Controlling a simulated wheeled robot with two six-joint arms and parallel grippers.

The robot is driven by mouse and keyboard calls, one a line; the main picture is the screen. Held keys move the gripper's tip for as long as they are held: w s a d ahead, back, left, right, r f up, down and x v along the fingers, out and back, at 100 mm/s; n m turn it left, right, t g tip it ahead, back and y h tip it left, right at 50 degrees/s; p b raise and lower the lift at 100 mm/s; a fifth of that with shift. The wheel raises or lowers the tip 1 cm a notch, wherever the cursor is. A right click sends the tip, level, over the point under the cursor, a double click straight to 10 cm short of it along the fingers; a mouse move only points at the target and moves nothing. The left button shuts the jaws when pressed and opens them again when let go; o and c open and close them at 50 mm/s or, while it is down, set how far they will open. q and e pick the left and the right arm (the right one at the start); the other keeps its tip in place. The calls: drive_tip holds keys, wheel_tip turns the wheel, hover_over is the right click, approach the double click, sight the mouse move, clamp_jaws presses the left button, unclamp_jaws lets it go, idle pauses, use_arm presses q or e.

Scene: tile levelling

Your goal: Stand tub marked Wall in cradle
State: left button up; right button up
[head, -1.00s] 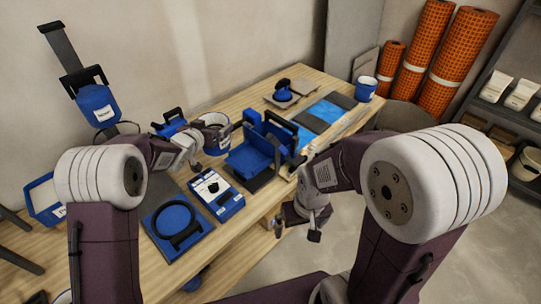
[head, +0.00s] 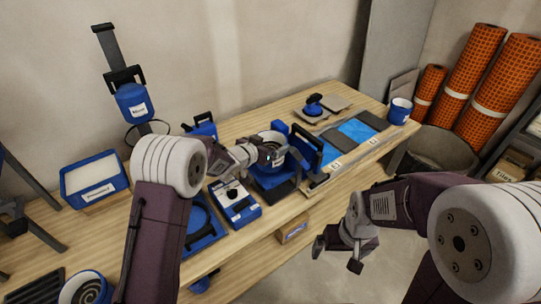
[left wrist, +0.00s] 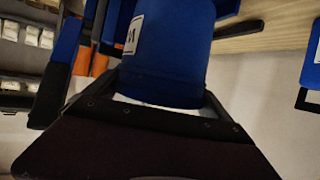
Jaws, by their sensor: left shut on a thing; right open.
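My left gripper (head: 266,153) is shut on a blue tub (head: 272,138) with a pale rim, held over the blue workbench fixture. The tub fills the upper middle of the left wrist view (left wrist: 165,50). Its white label shows only in part there, and I cannot read it. The fixture (head: 306,150) has upright blue walls and a dark handle, and stands on a dark base. The tub overlaps its left part in the head view. I cannot tell whether they touch, nor which part is the cradle. My right gripper (head: 337,256) is open and empty, in front of the bench.
A blue device with a white label (head: 235,201) and a blue ring piece (head: 200,222) lie nearer on the bench. A blue cup (head: 399,110) stands at the far right end. A blue bin (head: 95,180) sits at left. A labelled blue container (head: 132,101) is by the wall.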

sight(277, 147)
use_arm(q)
wheel_tip(277, 147, down, 3)
drive_tip(key=shift+r+b, duration=0.1)
drive_tip(key=shift+b, duration=0.55)
drive_tip(key=shift+f, duration=0.4)
drive_tip(key=shift+w+r, duration=0.1)
